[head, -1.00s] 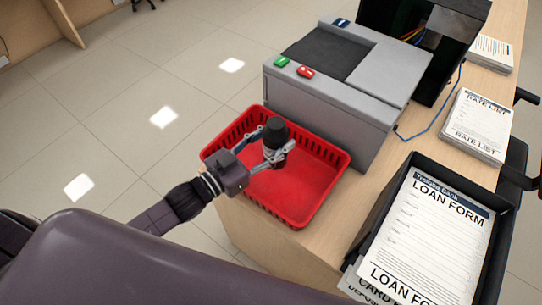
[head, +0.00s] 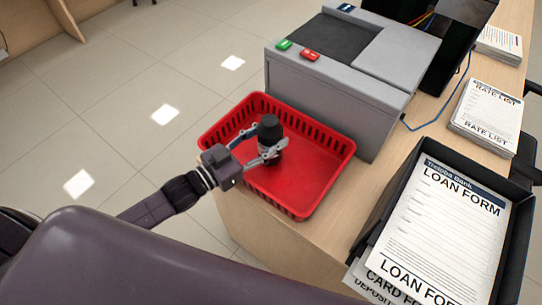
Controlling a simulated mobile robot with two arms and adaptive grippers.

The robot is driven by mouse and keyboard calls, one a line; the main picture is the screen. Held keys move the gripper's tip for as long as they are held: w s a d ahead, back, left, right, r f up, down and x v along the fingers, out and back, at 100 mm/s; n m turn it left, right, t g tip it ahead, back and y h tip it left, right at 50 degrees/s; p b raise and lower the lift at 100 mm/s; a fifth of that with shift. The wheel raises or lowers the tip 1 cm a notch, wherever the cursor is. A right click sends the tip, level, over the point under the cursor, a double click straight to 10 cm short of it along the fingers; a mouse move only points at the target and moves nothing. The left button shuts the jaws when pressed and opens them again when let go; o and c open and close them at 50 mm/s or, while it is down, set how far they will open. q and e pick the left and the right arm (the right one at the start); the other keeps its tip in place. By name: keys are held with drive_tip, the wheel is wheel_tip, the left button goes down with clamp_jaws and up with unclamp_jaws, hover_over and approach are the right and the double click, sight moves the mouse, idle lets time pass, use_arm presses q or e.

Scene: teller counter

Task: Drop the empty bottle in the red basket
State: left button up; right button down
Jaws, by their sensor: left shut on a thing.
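The red basket (head: 318,180) sits on the wooden counter's near left end, with its slotted walls and much of its floor showing. My left gripper (head: 270,154) is over the left part of the basket. It is shut on a dark bottle (head: 269,130) with a black top. The bottle is close to upright and within the basket's outline; I cannot tell whether its base touches the basket floor. The gripper fingers hide part of the bottle's lower body. My right gripper is not in view.
A grey counter machine (head: 335,90) with green and red buttons stands right behind the basket. A black tray of loan forms (head: 437,225) is at the right. A stack of rate lists (head: 487,115) and a blue cable (head: 437,118) lie beyond. Open floor lies left of the counter.

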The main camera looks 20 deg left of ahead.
use_arm(q)
drive_tip(key=shift+r, duration=0.15)
drive_tip(key=o, duration=1.5)
drive_tip(key=shift+s+a+f, duration=0.2)
drive_tip(key=shift+s+a, duration=0.05)
drive_tip(key=shift+s, duration=0.15)
drive_tip(key=v, duration=1.1)
drive_tip(key=shift+r, duration=0.1)
drive_tip(key=shift+s+a, duration=0.1)
